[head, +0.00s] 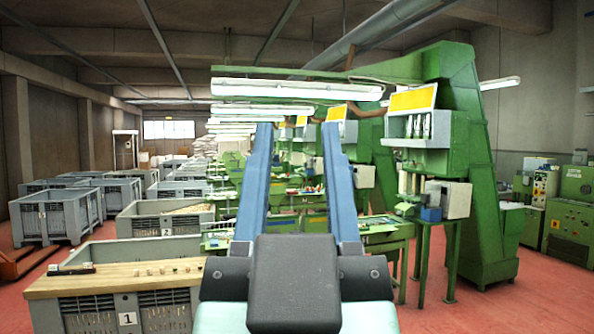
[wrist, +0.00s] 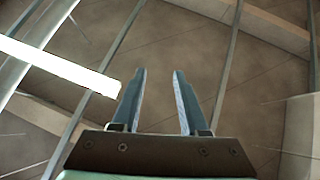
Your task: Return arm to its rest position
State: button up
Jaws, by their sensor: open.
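My gripper (head: 298,128) is raised in the middle of the head view, its two long blue fingers spread apart with nothing between them. In the wrist view my gripper (wrist: 160,74) also shows open and empty, its fingers pointing up towards the ceiling. The dark wrist body hides part of the floor and benches behind it in the head view. My gripper touches nothing that I can see.
A wooden board (head: 120,282) with small corks and dark items lies across grey crate 1 (head: 185,312) at lower left. More grey crates (head: 52,217) stand behind. Green machines (head: 478,165) line the right. Red floor (head: 490,305) is open at lower right.

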jog(key=shift+s+r+t, duration=0.5)
jog(key=shift+s+r, duration=0.45)
notch_tip(320, 180, down, 6)
jog(key=b, duration=0.6)
jog(key=shift+a+f, duration=0.15)
jog(key=shift+a, duration=0.1)
